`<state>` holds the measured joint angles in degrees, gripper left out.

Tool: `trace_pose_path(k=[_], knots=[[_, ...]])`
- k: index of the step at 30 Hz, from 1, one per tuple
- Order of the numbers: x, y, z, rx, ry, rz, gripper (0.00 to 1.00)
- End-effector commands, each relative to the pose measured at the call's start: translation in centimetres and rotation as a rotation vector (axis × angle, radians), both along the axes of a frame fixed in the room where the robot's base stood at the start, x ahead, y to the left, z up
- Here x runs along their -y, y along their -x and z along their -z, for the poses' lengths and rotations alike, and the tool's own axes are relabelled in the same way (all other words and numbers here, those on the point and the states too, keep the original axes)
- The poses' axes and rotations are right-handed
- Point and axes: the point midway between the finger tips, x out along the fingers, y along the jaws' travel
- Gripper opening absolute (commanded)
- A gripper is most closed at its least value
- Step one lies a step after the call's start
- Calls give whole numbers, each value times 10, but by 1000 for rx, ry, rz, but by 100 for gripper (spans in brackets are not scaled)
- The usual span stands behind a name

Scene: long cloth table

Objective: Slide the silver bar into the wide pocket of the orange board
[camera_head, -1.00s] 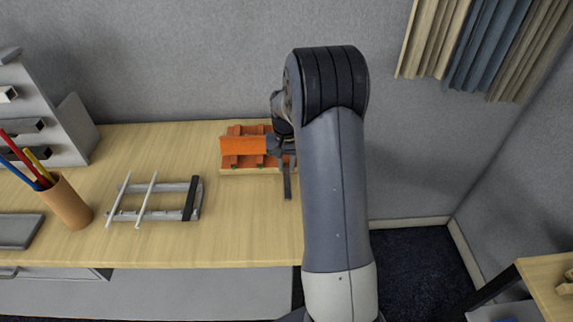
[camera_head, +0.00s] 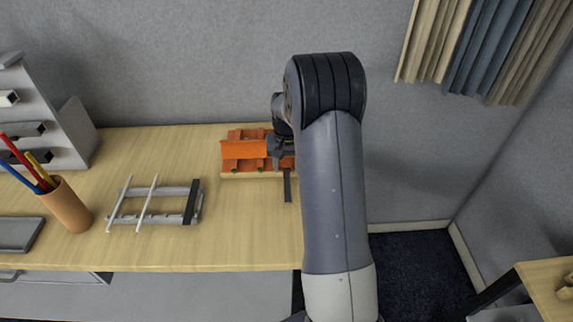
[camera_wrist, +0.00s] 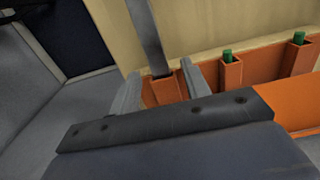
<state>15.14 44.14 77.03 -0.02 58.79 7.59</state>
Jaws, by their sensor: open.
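The silver bar (camera_head: 288,187) is a thin grey strip at the right end of the orange board (camera_head: 244,149), its near part sticking out past the board's front edge. In the wrist view the bar (camera_wrist: 149,35) runs down to an orange pocket (camera_wrist: 166,90), its dark end at the pocket mouth. I cannot tell how deep it sits. My gripper (camera_wrist: 162,85) is open, with one finger on each side of the bar's end and pocket; contact is unclear. My gripper (camera_head: 283,148) covers the board's right part in the head view.
Green pieces (camera_wrist: 227,56) sit in other pockets of the board. A grey rack (camera_head: 165,219) with two white bars and a black bar lies to the left. A pen cup (camera_head: 67,205) stands further left. The table between rack and board is clear.

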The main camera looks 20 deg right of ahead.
Motion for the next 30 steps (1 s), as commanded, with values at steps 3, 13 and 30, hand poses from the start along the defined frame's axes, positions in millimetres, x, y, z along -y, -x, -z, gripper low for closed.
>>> trace_pose_path(k=[3, 13, 30], knots=[[0, 0, -5, 2, 1, 0, 45], [0, -1, -65, 6, 1, 0, 45], [0, 0, -109, 1, 0, 0, 45]])
